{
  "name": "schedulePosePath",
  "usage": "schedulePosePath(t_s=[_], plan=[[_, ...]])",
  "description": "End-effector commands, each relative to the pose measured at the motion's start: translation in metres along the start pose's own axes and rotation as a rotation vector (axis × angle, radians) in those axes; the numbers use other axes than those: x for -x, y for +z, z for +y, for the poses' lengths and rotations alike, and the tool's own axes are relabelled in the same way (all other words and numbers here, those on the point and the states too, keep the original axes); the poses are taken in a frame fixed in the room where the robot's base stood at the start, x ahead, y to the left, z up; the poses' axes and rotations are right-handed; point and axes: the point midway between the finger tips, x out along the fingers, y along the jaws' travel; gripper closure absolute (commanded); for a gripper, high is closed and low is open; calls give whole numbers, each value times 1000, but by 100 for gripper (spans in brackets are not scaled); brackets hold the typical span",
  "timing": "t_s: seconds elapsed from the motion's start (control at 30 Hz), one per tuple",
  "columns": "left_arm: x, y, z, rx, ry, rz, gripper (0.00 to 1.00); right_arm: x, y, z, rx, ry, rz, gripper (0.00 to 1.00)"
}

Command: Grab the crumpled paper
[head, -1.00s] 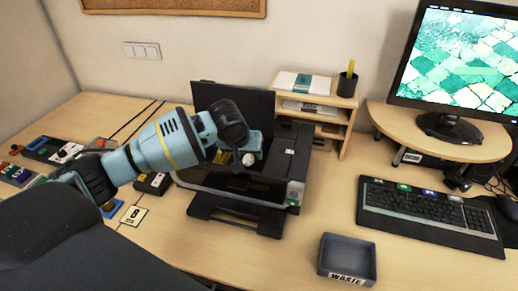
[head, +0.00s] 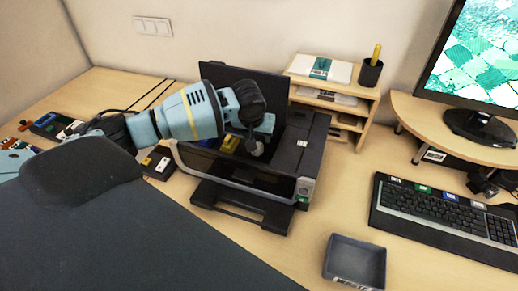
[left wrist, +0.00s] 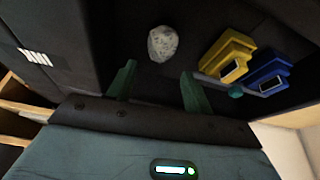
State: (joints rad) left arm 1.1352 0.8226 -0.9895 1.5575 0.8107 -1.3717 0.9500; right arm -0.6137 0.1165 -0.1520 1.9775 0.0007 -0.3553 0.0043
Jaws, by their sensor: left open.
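The crumpled paper (left wrist: 162,43) is a small grey-white ball inside the open black printer (head: 250,165). In the left wrist view it lies beyond the fingertips, roughly in line with the gap between them and apart from both. My left gripper (left wrist: 158,82) is open and empty, its two green fingers spread. In the head view my left wrist hangs over the printer's open top and hides most of the gripper and the paper. My right gripper is not in view.
A yellow cartridge (left wrist: 229,55) and a blue cartridge (left wrist: 268,72) sit beside the paper. The printer's raised lid (head: 243,90) stands behind my wrist. A waste tray (head: 355,262) lies at the front right, near the keyboard (head: 440,215). A wooden shelf (head: 365,105) stands behind the printer.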

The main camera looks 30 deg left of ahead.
Motion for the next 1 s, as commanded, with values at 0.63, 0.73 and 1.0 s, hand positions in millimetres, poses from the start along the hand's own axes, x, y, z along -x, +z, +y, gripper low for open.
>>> schedulePosePath(t_s=[0.63,0.73,1.0], plan=[[-52,1,4,0,1,3,49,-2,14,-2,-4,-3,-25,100],[-51,0,4,0,1,4,49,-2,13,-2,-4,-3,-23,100],[-50,0,4,0,1,3,75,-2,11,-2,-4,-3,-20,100]])
